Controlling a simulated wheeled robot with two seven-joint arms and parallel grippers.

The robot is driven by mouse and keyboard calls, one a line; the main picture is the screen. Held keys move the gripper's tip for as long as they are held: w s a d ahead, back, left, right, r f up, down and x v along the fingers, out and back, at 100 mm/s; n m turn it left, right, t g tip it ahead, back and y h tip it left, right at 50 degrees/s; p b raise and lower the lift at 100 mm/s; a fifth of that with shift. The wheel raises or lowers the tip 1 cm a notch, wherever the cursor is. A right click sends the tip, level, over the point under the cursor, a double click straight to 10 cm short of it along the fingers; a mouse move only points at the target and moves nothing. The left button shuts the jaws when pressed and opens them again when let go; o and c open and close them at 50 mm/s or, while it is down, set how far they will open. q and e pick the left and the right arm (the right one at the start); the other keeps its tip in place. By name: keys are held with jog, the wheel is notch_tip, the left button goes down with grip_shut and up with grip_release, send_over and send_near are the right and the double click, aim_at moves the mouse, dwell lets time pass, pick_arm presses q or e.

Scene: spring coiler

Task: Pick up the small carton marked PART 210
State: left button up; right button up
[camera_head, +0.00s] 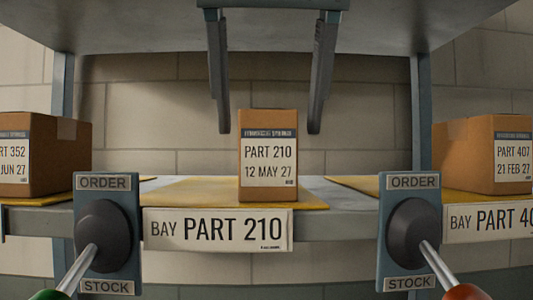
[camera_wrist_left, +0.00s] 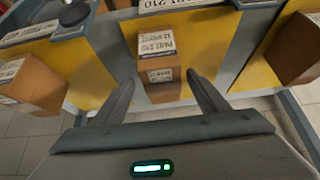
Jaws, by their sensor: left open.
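The small brown carton marked PART 210 (camera_head: 268,165) stands upright on a yellow mat on the middle bay of the shelf. Its white label also reads 12 MAY 27. In the left wrist view the carton (camera_wrist_left: 168,55) lies just beyond and between the fingertips. My left gripper (camera_head: 269,130) hangs down from above, open and empty. In the head view its two fingers appear to the left and right of the carton's upper part, with gaps on both sides. The left gripper also shows in the wrist view (camera_wrist_left: 160,77). My right gripper is not in view.
Cartons marked PART 352 (camera_head: 40,150) and PART 407 (camera_head: 482,152) stand on the neighbouring bays. A bay plate (camera_head: 218,230) hangs on the shelf's front edge, flanked by two ORDER/STOCK levers (camera_head: 103,235) (camera_head: 411,235). Another shelf board (camera_head: 140,25) spans overhead.

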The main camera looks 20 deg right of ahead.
pick_arm(q)
jog(key=shift+w+f, duration=0.1)
jog(key=shift+p+x, duration=0.85)
jog(key=shift+x, duration=1.05)
jog(key=shift+w+f, duration=0.2)
jog(key=shift+f, duration=0.4)
jog(key=shift+r, duration=0.1)
jog(key=c, duration=1.6)
